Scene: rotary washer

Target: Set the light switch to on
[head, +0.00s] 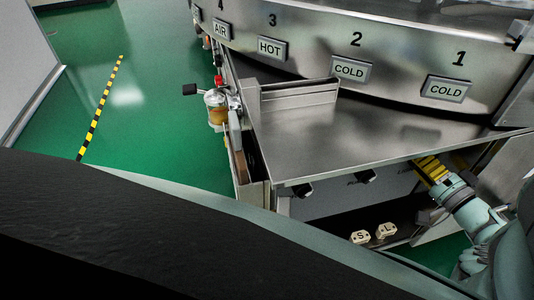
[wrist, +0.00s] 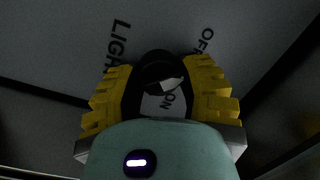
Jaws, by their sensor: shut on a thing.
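The light switch (wrist: 158,68) is a round black knob with a white pointer mark on a grey panel. In the wrist view, part of a "LIGH..." label is at its upper left, "OFF" at its upper right, and "ON" just below it, between the fingers. The white mark slants toward the right side of the knob; its exact setting is hard to tell. My gripper (wrist: 160,90) has its yellow fingers on both sides of the knob, shut on it. In the head view my gripper (head: 430,170) reaches under the steel counter's edge, and the switch is hidden there.
The steel counter (head: 350,150) overhangs the panel. Two other black knobs (head: 302,190) (head: 367,176) sit left of my gripper. Blocks marked S (head: 360,237) and L (head: 386,230) lie on a low shelf. Green floor is open at left.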

